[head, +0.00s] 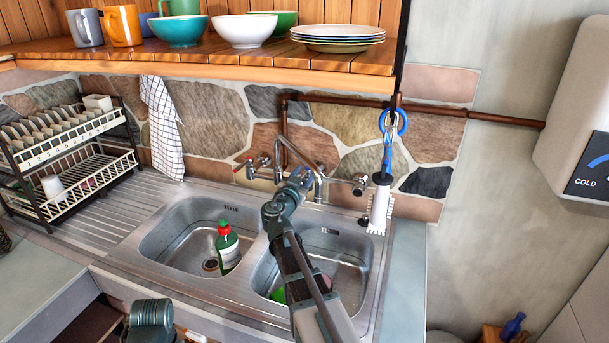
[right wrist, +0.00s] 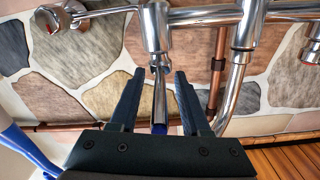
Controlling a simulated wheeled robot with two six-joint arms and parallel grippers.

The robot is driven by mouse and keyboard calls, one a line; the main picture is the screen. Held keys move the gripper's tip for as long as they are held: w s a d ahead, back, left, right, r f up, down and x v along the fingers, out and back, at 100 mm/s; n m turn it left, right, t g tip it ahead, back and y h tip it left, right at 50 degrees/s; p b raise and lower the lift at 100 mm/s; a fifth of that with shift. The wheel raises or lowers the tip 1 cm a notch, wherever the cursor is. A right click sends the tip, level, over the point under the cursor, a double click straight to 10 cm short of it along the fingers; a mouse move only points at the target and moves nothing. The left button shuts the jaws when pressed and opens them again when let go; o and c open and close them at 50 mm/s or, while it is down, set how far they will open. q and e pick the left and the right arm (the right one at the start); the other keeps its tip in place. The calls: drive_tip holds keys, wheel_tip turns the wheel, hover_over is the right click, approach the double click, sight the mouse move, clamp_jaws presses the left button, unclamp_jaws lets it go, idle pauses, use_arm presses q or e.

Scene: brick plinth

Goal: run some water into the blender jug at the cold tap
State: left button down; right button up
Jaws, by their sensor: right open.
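My right gripper (head: 299,178) reaches over the sink to the tap on the stone wall. In the right wrist view its two dark fingers (right wrist: 159,76) are open, one on each side of a chrome tap lever with a blue end (right wrist: 161,128). I cannot tell whether either finger touches the lever. The chrome spout (head: 281,143) arches behind the gripper in the head view. A red-marked tap (head: 239,165) is on its left. I cannot make out the blender jug; my right arm hides part of the right basin. My left gripper is out of view.
The left basin (head: 165,243) holds a green bottle with a red cap (head: 227,246). Green and pink items lie in the right basin (head: 350,265), partly hidden. A dish rack (head: 70,170) stands left, a white brush (head: 380,208) right. A shelf of crockery (head: 260,57) hangs above.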

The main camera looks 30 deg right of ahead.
drive_tip(key=shift+c, duration=0.4)
clamp_jaws()
idle(0.9)
